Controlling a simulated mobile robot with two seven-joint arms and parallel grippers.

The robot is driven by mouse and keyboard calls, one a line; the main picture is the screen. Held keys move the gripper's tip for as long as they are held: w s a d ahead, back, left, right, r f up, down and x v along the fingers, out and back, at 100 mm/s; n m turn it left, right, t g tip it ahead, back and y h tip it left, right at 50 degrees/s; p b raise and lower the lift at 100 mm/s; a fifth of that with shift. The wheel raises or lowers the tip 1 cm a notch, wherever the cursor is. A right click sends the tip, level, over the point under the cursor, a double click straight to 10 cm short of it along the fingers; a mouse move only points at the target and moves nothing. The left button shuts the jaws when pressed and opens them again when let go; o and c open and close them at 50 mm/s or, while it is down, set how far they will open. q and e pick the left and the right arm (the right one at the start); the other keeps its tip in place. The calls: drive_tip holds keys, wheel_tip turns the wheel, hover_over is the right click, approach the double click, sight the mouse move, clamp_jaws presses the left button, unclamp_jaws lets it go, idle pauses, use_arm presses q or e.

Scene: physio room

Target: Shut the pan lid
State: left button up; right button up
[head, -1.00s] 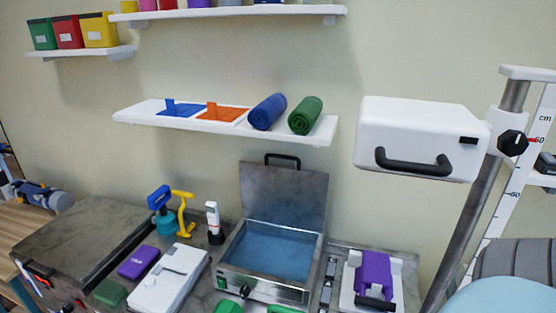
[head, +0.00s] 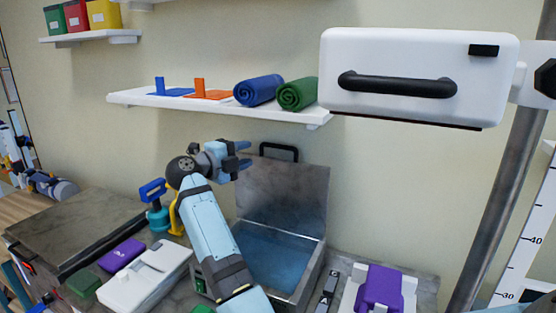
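The pan (head: 296,290) is a steel box on the counter with blue liquid or a blue surface inside. Its grey lid (head: 290,195) stands upright at the back, fully raised, with a black handle (head: 279,149) on its top edge. My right arm reaches up in front of the pan and hides its left part. My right gripper (head: 245,157) is at the lid's upper left corner, just left of the handle. Its two fingers are apart and nothing shows between them. I cannot tell whether it touches the lid. My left gripper is not in view.
A shelf (head: 180,102) with blue and green rolls is above the lid. A white box with a black handle (head: 398,85) juts out at upper right. A purple device (head: 379,287) stands right of the pan; a white case (head: 150,275) and a teal-and-blue tool (head: 156,205) are left.

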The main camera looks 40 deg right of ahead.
sight(277, 147)
drive_tip(key=d, duration=0.4)
drive_tip(key=w+d+y+p, duration=0.1)
drive_tip(key=d, duration=0.3)
drive_tip(key=d+f+y, duration=0.1)
drive_tip(key=d, duration=0.3)
drive_tip(key=shift+w+f+m, duration=0.1)
drive_tip(key=shift+w+m, duration=0.2)
drive_tip(key=shift+w, duration=0.05)
drive_tip(key=shift+d+f, duration=0.1)
drive_tip(key=shift+d, duration=0.35)
clamp_jaws()
